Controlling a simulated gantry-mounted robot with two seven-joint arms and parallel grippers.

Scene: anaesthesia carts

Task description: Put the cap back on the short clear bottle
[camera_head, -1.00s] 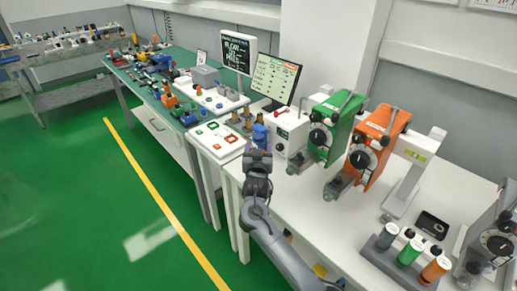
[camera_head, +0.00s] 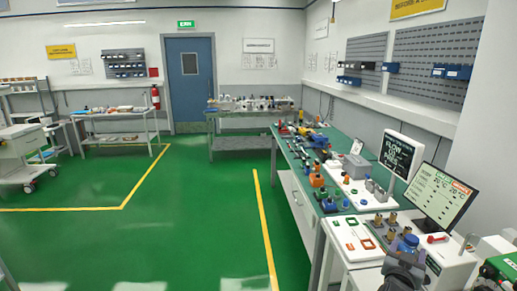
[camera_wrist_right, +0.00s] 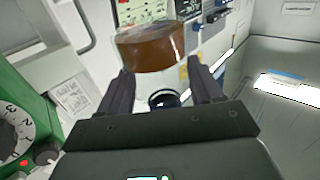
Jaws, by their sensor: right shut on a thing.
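My right gripper (camera_head: 405,262) is at the bottom right of the head view, at the white bench. A dark ring (camera_wrist_right: 164,98) shows between the fingers, beneath that piece. A blue rounded thing (camera_head: 409,241) shows just above the gripper in the head view; I cannot tell whether they touch. I cannot pick out the short clear bottle. My left gripper is not in view.
A screen (camera_head: 442,196) and a green device (camera_head: 505,267) stand to the right. The green bench (camera_head: 296,160) beyond is crowded. The floor (camera_head: 190,225) is open at left.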

